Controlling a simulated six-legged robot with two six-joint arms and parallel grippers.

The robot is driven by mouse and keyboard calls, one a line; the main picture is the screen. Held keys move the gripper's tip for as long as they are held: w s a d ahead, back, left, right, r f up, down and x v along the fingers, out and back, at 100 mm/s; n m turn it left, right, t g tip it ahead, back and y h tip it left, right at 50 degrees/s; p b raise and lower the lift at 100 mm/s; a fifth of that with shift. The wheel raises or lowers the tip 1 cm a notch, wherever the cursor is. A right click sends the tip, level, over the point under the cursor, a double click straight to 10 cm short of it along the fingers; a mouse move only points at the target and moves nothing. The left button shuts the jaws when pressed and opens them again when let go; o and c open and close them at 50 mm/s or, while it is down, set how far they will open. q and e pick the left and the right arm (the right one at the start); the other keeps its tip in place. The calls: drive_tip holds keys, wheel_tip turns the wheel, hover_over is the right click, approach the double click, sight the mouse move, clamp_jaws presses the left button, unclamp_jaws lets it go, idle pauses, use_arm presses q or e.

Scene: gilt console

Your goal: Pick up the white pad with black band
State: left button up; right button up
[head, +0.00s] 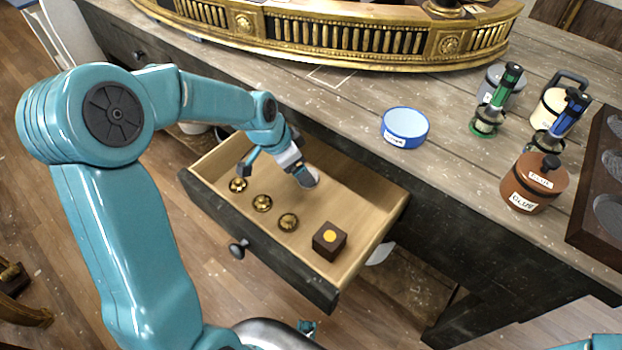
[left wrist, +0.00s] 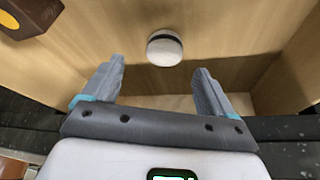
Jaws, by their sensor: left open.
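The white pad with black band (left wrist: 165,48) lies in the open drawer (head: 376,200); in the left wrist view it is ahead of my fingertips, between their lines and apart from them. My left gripper (head: 274,170) reaches down over the drawer, and its two grey fingers also show in the left wrist view (left wrist: 160,82). It is open with nothing between the fingers. In the head view a pale rounded shape sits by the gripper; I cannot tell whether it is the pad, as the gripper crowds it. My right gripper is out of view.
The drawer also holds several brass knobs (head: 262,203) and a dark box with a yellow spot (head: 329,240). On the tabletop stand a blue bowl (head: 405,128), a brown lidded pot (head: 534,182) and green (head: 496,100) and blue (head: 563,118) handled items. The drawer walls are close around.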

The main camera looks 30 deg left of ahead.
use_arm(q)
drive_tip(key=x, duration=0.7)
drive_tip(key=shift+w+a+b, duration=0.1)
drive_tip(key=shift+a+b, duration=0.2)
drive_tip(key=c, duration=1.1)
